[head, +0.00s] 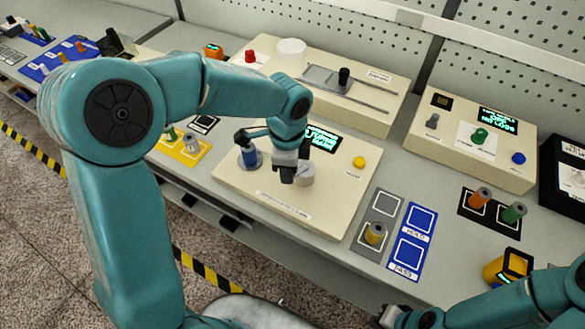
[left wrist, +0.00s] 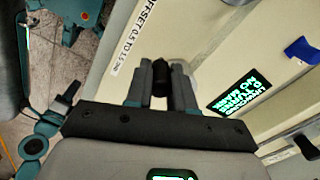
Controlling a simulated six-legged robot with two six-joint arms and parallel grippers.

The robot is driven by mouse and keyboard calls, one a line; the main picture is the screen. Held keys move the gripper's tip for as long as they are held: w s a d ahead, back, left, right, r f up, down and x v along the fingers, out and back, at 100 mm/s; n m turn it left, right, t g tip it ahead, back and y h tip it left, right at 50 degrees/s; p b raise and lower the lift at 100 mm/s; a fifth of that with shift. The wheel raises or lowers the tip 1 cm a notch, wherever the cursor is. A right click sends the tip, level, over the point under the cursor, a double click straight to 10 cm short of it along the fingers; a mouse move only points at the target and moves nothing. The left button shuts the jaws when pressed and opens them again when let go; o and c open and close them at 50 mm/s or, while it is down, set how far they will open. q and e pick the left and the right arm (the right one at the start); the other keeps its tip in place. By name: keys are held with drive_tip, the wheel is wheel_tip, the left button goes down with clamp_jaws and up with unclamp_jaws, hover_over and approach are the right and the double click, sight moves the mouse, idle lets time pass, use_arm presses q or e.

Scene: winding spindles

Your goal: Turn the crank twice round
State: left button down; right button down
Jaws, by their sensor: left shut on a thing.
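The crank's pale round hub (head: 304,176) sits on the cream winding box (head: 335,205) in the middle of the bench. My left gripper (head: 288,172) is over the hub in the head view and hides most of the crank. In the left wrist view, the black crank knob (left wrist: 160,77) stands between the two grey fingers of my left gripper (left wrist: 161,88), which is shut on it. A blue spool (head: 249,157) stands on the box to the left. My right gripper (head: 395,316) is at the bottom edge, partly cut off; its opening is unclear.
The box has a lit green display (head: 322,138) and a yellow button (head: 359,162). A gold spool (head: 375,233) stands on a grey card beside blue cards (head: 409,254). A box with a slider (head: 344,76) stands behind. Orange (head: 480,198) and green (head: 514,212) spools stand at right.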

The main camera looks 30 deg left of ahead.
use_arm(q)
drive_tip(key=m, duration=0.1)
drive_tip(key=w+a+m+p, duration=0.1)
drive_tip(key=m, duration=0.1)
drive_tip(key=shift+a+r+m, duration=0.15)
drive_tip(key=shift+a+m, duration=0.05)
drive_tip(key=shift+m, duration=0.1)
drive_tip(key=shift+w+a+m+p, duration=0.25)
drive_tip(key=shift+w+m+p, duration=0.15)
drive_tip(key=shift+m, duration=0.5)
drive_tip(key=shift+w+a+m+p, duration=0.25)
drive_tip(key=shift+m+p, duration=0.15)
drive_tip(key=shift+m, duration=0.5)
drive_tip(key=c, duration=1)
unclamp_jaws()
drive_tip(key=shift+o, duration=0.2)
drive_tip(key=shift+d, duration=0.1)
wheel_tip(320, 180, up, 16)
drive_tip(key=shift+b, duration=0.35)
